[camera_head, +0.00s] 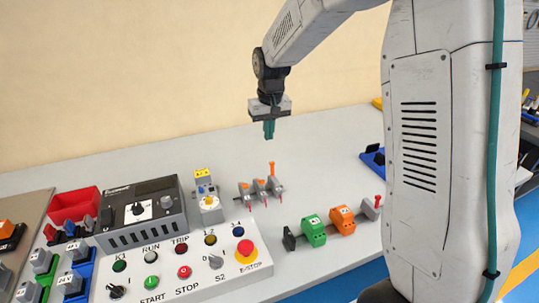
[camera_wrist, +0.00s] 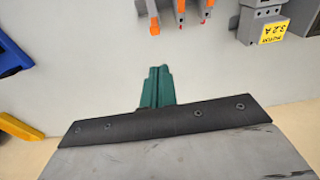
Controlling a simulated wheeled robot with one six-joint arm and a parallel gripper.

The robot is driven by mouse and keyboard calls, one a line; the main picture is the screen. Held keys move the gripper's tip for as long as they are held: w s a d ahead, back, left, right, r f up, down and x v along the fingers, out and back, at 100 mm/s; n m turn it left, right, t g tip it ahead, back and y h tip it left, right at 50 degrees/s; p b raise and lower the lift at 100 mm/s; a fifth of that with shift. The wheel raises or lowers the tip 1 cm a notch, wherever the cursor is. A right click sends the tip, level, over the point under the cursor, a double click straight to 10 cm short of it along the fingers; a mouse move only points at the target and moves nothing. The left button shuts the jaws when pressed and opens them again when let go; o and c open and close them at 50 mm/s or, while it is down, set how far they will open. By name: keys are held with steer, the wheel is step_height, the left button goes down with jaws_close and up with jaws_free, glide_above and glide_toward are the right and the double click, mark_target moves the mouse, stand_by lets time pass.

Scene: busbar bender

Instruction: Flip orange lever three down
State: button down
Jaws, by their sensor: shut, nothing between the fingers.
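A row of three grey switches with orange levers stands on the table. In the head view the right orange lever (camera_head: 271,168) sticks up well above the other two. The middle orange lever (camera_head: 259,184) and the left orange lever (camera_head: 243,187) sit low. No numbers on them can be read. My gripper (camera_head: 269,130) is shut and empty, pointing down in the air above and behind the row. In the wrist view its green fingers (camera_wrist: 158,88) are together, apart from an orange lever tip (camera_wrist: 154,27) at the top edge; the switch bodies are mostly cut off.
A grey module with a yellow label (camera_wrist: 270,30) stands beside the row. A control panel (camera_head: 185,268) with buttons and a red stop knob is in front left. Green (camera_head: 314,231) and orange (camera_head: 343,220) blocks stand front right. The table behind the row is clear.

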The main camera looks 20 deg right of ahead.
mark_target(272, 168)
steer(key=shift+w+r+t, duration=0.4)
steer(key=shift+w+r, duration=0.2)
steer(key=shift+w, duration=0.25)
steer(key=shift+f, duration=0.1)
step_height(272, 168, down, 10)
steer(key=w, duration=0.2)
steer(key=shift+s+r, duration=0.2)
steer(key=shift+s, duration=0.55)
steer(key=shift+s+r, duration=0.15)
steer(key=shift+s, duration=0.55)
steer(key=shift+s+r, duration=0.2)
steer(key=shift+s, duration=0.55)
steer(key=shift+a, duration=0.1)
